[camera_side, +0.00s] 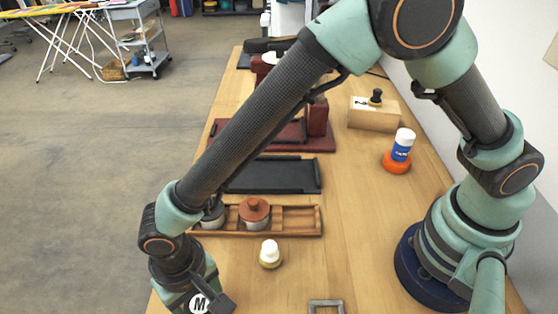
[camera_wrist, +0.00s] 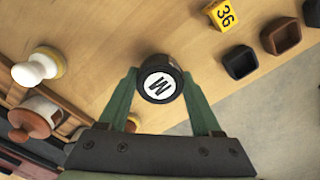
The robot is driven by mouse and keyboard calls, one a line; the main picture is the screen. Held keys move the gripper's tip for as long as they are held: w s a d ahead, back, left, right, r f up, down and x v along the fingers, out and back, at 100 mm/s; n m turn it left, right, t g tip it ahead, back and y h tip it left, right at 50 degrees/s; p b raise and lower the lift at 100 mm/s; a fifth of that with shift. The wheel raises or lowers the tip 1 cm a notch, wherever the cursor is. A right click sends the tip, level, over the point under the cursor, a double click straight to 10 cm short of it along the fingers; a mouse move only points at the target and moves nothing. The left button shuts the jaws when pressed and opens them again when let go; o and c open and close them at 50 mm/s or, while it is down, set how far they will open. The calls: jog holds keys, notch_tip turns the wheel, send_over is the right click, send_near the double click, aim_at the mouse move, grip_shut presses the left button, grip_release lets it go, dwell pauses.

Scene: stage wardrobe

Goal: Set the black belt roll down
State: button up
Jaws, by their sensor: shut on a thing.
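The black belt roll (camera_wrist: 160,84) is a short dark cylinder with a white disc marked with a black letter on its end. In the wrist view it sits between the two green fingers of my gripper (camera_wrist: 159,76), which is shut on it. Wooden tabletop shows beyond it; I cannot tell whether the roll touches it. In the side view my gripper is low at the bottom left, partly cut off by the frame edge. A white disc with a letter (camera_side: 198,303) shows there, with the rest of the roll hidden or unclear.
A wooden tray (camera_side: 290,219) holds lidded pots. A white-topped knob piece (camera_side: 270,254) stands in front of it. In the wrist view a yellow block marked 36 (camera_wrist: 221,14), a black cup (camera_wrist: 240,62) and a brown cup (camera_wrist: 281,36) stand near the table edge.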

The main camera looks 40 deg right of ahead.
jog(key=shift+f, duration=0.4)
jog(key=shift+f, duration=0.1)
jog(key=o, duration=1.4)
jog(key=shift+o, duration=0.2)
